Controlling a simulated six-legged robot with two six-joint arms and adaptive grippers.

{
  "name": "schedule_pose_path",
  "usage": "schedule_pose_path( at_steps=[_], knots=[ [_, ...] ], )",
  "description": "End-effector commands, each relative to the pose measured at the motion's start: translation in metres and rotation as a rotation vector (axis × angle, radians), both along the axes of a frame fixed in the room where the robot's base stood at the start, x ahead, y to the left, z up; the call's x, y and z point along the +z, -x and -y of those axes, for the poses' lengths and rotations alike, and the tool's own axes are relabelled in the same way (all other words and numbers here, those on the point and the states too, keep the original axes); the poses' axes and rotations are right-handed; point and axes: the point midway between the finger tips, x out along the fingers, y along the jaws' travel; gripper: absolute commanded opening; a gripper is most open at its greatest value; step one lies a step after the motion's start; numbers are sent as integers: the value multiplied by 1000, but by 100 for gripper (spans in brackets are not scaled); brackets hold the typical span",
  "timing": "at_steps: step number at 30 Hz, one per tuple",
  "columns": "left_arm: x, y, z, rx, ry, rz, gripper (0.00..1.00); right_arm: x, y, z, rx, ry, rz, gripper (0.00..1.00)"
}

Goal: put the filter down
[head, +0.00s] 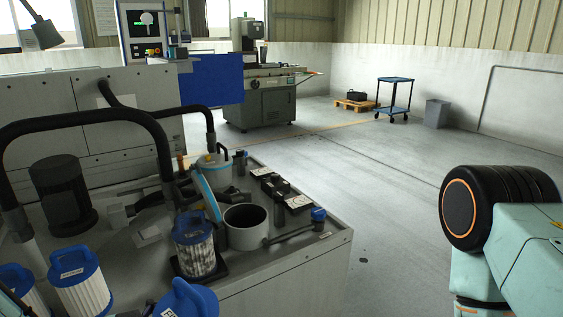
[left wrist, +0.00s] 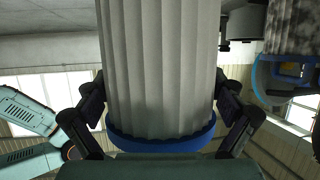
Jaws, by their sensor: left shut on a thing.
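In the left wrist view, my left gripper (left wrist: 160,88) is shut on a clean white pleated filter (left wrist: 160,60), one finger on each side. The filter's blue cap (left wrist: 160,143) is at the palm end; its far end is cut off by the frame. A blue cap (head: 187,302) at the bottom edge of the head view may belong to it; I cannot tell. A soiled filter (head: 196,258) with a blue cap stands on a dark pad; a soiled filter also shows at the right of the wrist view (left wrist: 292,35). My right gripper is out of view.
White blue-capped filters (head: 82,290) stand at the front left. An open grey cylinder (head: 246,238) and a canister (head: 213,175) stand on the worktop (head: 290,258), with black hoses (head: 100,118) arching over its left. Small black fittings occupy its right.

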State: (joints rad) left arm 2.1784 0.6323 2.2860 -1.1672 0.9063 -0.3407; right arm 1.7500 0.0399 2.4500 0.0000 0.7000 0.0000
Motion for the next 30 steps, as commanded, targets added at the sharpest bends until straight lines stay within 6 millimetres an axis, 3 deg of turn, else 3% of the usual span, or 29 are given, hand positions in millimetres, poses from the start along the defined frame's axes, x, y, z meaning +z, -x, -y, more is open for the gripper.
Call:
schedule_pose_path(
  at_steps=[10, 18, 30],
  knots=[
    [16, 20, -8, -181, 5, 8, 31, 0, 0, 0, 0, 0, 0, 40],
    [33, 13, -19, -123, 4, 5, 31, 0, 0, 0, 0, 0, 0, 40],
    [35, 12, -20, -114, 1, 3, 31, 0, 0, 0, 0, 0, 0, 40]
  ],
)
